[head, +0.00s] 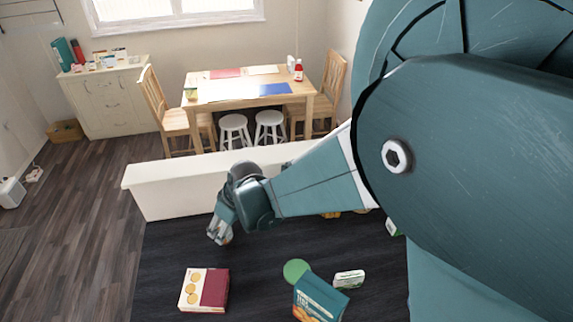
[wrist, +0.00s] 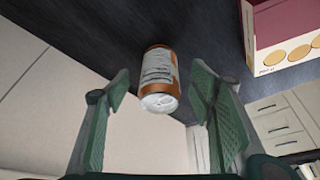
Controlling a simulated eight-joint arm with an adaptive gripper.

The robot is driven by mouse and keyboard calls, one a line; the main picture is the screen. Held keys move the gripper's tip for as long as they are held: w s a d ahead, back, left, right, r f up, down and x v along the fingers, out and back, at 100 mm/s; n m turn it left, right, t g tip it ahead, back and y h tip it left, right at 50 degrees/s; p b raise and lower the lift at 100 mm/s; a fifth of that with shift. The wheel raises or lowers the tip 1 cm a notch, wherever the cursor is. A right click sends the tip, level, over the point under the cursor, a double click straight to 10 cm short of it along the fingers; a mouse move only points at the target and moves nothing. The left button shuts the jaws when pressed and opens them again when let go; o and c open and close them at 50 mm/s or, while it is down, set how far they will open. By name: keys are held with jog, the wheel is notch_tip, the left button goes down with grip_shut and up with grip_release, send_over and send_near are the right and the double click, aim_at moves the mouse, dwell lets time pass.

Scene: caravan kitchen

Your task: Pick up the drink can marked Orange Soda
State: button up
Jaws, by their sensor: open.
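An orange and silver-white drink can (wrist: 157,85) shows in the wrist view, on the dark surface. I see its end and a side panel of small print; I cannot read a name on it. My gripper (wrist: 158,98) is open, with one green finger to each side of the can and gaps between. The can's body lies mostly beyond the fingertips, with its near end close to the level between them. In the head view my gripper (head: 220,232) is low over the dark counter near its white ledge, and a small bit of orange shows at its fingers.
On the dark counter (head: 170,265) stand a red and cream box (head: 204,290), a green round item (head: 296,270), a teal box (head: 320,298) and a white-green pack (head: 349,279). The white ledge (head: 165,190) runs behind my gripper. The counter left of the red box is clear.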

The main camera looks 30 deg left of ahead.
jog(key=shift+f, duration=0.1)
jog(key=shift+x, duration=2.5)
jog(key=shift+a, duration=0.1)
jog(key=shift+c, duration=0.7)
jog(key=c, duration=1)
